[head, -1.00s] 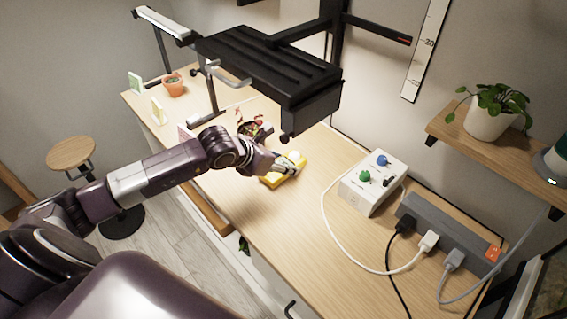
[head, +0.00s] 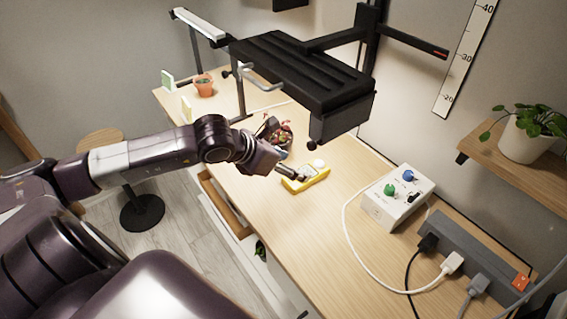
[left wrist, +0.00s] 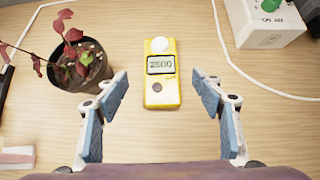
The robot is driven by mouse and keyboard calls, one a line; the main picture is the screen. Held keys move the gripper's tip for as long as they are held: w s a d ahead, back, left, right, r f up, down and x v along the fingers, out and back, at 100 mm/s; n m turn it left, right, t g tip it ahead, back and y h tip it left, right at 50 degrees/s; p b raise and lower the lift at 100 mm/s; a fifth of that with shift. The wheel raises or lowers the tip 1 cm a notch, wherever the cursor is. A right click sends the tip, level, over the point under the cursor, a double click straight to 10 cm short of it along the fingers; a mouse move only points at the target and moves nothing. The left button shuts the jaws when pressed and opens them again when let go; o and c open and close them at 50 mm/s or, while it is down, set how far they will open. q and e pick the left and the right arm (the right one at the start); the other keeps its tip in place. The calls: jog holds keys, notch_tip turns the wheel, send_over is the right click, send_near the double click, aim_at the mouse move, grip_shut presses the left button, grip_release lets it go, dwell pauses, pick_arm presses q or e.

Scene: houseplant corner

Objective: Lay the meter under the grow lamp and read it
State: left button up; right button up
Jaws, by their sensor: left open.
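The yellow meter (head: 306,180) lies flat on the wooden bench, with a white round dome at one end. In the left wrist view the meter (left wrist: 162,97) is face up, and its display seems to show 2500. The black grow lamp (head: 300,75) hangs over the bench; I cannot tell whether the meter is directly beneath it. My left gripper (head: 288,172) is beside the meter's near end. In the left wrist view its open fingers (left wrist: 160,92) stand apart on both sides of the meter, with gaps and nothing held. My right gripper is not in view.
A red-leaved potted plant (left wrist: 77,66) stands left of the meter, close to the left finger. A white control box (head: 398,198) with knobs and a power strip (head: 470,255) with cables lie to the right. Bare bench lies between meter and box.

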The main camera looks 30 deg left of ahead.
pick_arm(q)
jog(key=v, duration=0.4)
jog(key=shift+d+b, duration=0.1)
jog(key=shift+b, duration=0.2)
dwell(0.5)
